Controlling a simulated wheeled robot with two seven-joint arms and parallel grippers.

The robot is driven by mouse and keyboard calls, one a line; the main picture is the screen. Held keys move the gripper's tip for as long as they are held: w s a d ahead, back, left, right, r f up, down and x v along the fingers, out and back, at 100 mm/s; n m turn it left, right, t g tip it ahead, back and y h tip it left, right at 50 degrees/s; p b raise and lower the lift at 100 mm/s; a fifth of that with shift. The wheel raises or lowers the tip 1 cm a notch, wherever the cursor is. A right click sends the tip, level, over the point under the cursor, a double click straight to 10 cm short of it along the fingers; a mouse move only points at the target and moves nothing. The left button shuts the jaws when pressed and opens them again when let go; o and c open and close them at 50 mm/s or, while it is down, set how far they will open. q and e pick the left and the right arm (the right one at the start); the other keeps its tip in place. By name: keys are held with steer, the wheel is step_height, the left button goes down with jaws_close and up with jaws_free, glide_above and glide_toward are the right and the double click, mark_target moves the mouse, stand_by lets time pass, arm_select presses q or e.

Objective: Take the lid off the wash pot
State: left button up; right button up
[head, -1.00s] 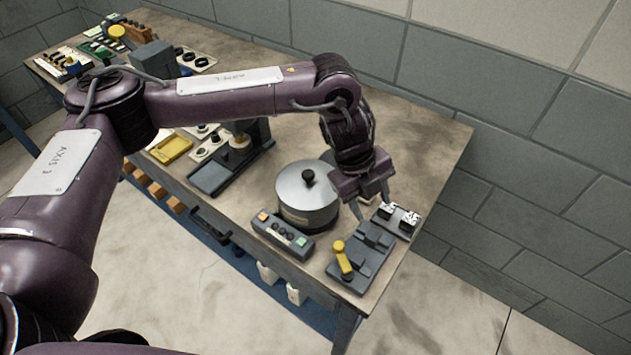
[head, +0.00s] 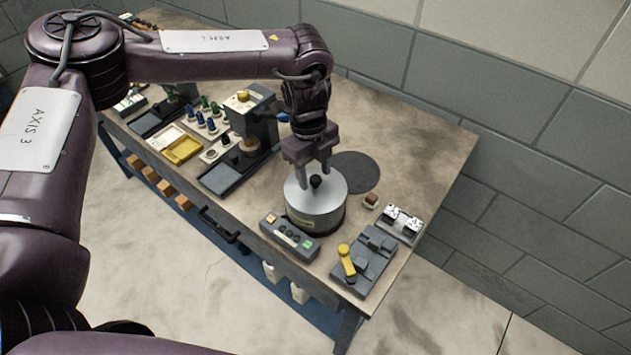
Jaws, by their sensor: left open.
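The wash pot (head: 317,222) is a round metal pot near the front edge of the bench. Its silver lid (head: 304,201) sits on top, with a dark round knob (head: 316,181) in the middle. My left gripper (head: 315,180) points down over the lid, with its two fingers apart on either side of the knob. I cannot tell whether the fingers touch the knob. My right gripper is not in view.
A dark round mat (head: 356,171) lies bare behind the pot. A control box with buttons (head: 289,238) stands in front of it. A grey fixture with a yellow handle (head: 363,264) and a socket panel (head: 402,224) are to the right. Presses and trays crowd the left.

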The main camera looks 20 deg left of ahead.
arm_select(q)
steer(key=shift+f, duration=0.45)
steer(key=shift+c, duration=0.4)
steer(key=c, duration=1)
steer(key=shift+r, duration=0.15)
